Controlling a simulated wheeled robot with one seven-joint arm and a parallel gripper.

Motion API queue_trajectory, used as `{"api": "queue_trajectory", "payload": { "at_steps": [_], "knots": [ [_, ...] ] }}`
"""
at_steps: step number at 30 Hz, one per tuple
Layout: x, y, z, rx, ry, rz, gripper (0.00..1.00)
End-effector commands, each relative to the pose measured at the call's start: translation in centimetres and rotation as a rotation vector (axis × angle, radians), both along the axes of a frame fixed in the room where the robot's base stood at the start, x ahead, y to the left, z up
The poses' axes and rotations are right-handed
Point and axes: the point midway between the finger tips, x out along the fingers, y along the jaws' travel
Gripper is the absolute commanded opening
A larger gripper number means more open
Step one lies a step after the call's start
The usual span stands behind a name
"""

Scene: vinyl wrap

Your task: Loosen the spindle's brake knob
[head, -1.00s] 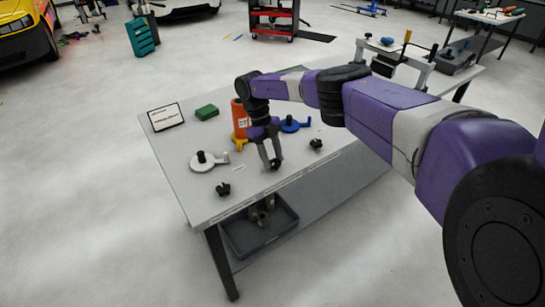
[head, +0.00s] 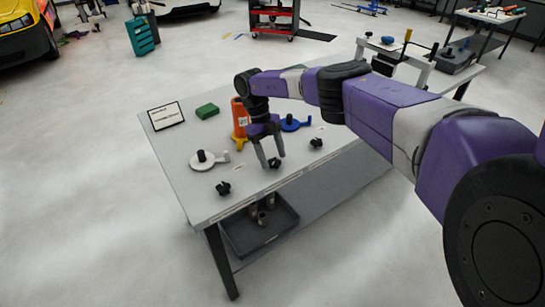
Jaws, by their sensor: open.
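Three spindles stand in a row on the table: a white one (head: 205,163) with a bare black post, a yellow one carrying an orange roll (head: 239,118), and a blue one (head: 291,125). In front of them are three black knobs: a left knob (head: 223,188), a middle knob (head: 274,164) and a right knob (head: 316,142). My gripper (head: 272,160) points down, open, just above the middle knob. Its fingers are apart and appear clear of this knob. Which knob the task means cannot be told from labels at this size.
A green block (head: 207,112) and a framed sign (head: 166,117) are at the table's back left. A grey bin (head: 240,240) sits below the table (head: 185,172). A frame with a blue item (head: 388,41) stands at the far right end. The front left tabletop is mostly clear.

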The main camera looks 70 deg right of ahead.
Motion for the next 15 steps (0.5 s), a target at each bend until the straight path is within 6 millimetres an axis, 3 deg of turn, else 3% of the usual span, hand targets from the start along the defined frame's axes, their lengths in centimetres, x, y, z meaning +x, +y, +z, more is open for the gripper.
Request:
{"api": "queue_trajectory", "payload": {
  "at_steps": [15],
  "knots": [
    [2.5,-1.1,6.3,-0.001,-0.001,0.000,0.62]
  ]
}}
